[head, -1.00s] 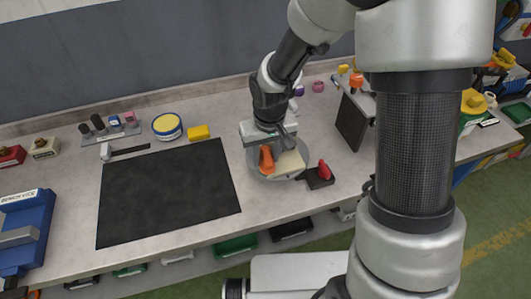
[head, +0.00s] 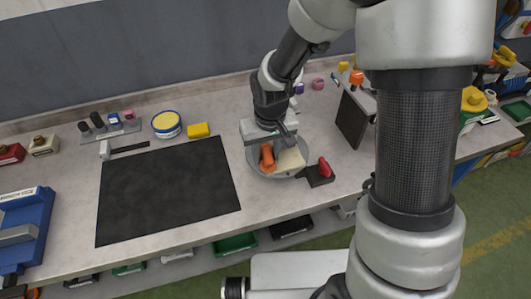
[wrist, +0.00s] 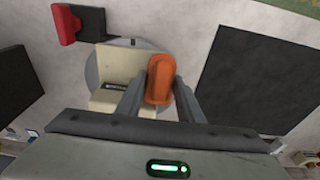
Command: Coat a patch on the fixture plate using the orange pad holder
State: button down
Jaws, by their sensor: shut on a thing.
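The orange pad holder (head: 267,158) is between the fingers of my gripper (wrist: 157,92), which is shut on it. In the wrist view the pad holder (wrist: 160,80) shows its rounded orange top; its underside is hidden. A cream fixture plate (wrist: 122,62) with an upright block stands on the round grey turntable (wrist: 97,72). It also shows in the head view (head: 291,159), right of the pad holder. The pad holder is over or right beside the plate's edge; I cannot tell whether they touch.
A red switch on a black box (head: 324,169) stands right of the turntable. A dark upright panel (head: 353,122) is behind it. A large black mat (head: 168,190) lies left. A yellow-topped round tin (head: 166,124) and a yellow block (head: 198,130) sit behind the mat.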

jog(key=shift+w+d+p, duration=0.3)
jog(key=shift+w+d, duration=0.25)
jog(key=shift+d, duration=1.15)
jog(key=shift+w+d+p, duration=0.25)
jog(key=shift+w+d, duration=0.25)
jog(key=shift+d, duration=1.15)
jog(key=shift+w+d+p, duration=0.3)
jog(key=shift+w+d, duration=0.25)
jog(key=shift+d, duration=1.15)
jog(key=shift+d+f, duration=0.15)
jog(key=shift+s+a+b, duration=0.25)
jog(key=shift+a+b, duration=0.1)
jog(key=shift+a, duration=0.65)
jog(key=shift+s+a+b, duration=0.25)
jog(key=shift+a+b, duration=0.1)
jog(key=shift+a, duration=0.6)
jog(key=shift+s+a+b, duration=0.35)
jog(key=shift+a+b, duration=0.1)
jog(key=shift+a, duration=0.7)
jog(key=shift+s+a+b, duration=0.3)
jog(key=shift+a+b, duration=0.1)
jog(key=shift+a, duration=0.75)
jog(key=shift+s+a+b, duration=0.35)
jog(key=shift+a+b, duration=0.1)
jog(key=shift+a, duration=0.7)
jog(key=shift+f, duration=0.1)
